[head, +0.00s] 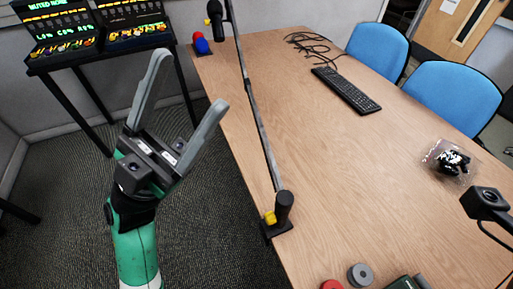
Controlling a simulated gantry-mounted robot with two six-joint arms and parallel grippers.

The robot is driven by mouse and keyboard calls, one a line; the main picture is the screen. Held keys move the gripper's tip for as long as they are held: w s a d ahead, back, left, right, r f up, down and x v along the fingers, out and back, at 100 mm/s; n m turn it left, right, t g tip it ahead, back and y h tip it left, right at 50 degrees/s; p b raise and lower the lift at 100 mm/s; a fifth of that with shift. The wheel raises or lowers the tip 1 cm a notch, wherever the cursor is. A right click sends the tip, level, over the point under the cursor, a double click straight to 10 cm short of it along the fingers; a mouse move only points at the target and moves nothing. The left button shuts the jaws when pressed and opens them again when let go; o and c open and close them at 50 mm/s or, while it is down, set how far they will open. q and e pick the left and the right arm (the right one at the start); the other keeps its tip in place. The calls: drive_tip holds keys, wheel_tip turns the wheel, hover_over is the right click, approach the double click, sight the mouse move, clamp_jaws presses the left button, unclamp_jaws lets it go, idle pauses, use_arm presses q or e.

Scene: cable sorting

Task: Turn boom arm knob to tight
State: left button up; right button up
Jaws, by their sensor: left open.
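A long dark boom arm (257,120) runs along the table's left edge, from a black base clamp (284,207) up to the top of the view. A small yellow knob (270,217) sits on the left side of the base clamp. Another small yellow piece shows at the boom's far end (207,21). My left gripper (186,86) is open and empty, fingers pointing up, over the floor left of the table. It is apart from the boom arm and from both yellow pieces. My right gripper is not in view. The knob's tightness cannot be told.
The wooden table (330,140) is mostly clear in the middle. It holds a keyboard (346,90), black cables (310,42) and a clear bag (450,160). Red and blue balls (202,46) are at the far left corner. A black camera-like device (487,200) is at the right edge.

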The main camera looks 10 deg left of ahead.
use_arm(q)
drive_tip(key=w+d+f+n+y, duration=0.2)
drive_tip(key=w+f+n+y, duration=0.25)
drive_tip(key=f, duration=0.75)
drive_tip(key=n+y+p, duration=0.5)
drive_tip(key=n+y, duration=0.3)
approach(270, 218)
drive_tip(key=shift+h, duration=0.25)
drive_tip(key=b+x, duration=0.1)
drive_tip(key=x, duration=0.1)
drive_tip(key=f+b+x, duration=0.1)
drive_tip(key=b+x, duration=0.1)
drive_tip(key=x, duration=0.1)
drive_tip(key=b+x, duration=0.1)
drive_tip(key=x, duration=0.1)
drive_tip(key=shift+w+d+f, duration=0.2)
drive_tip(key=shift+w+f, duration=0.1)
drive_tip(key=shift+w, duration=0.15)
clamp_jaws()
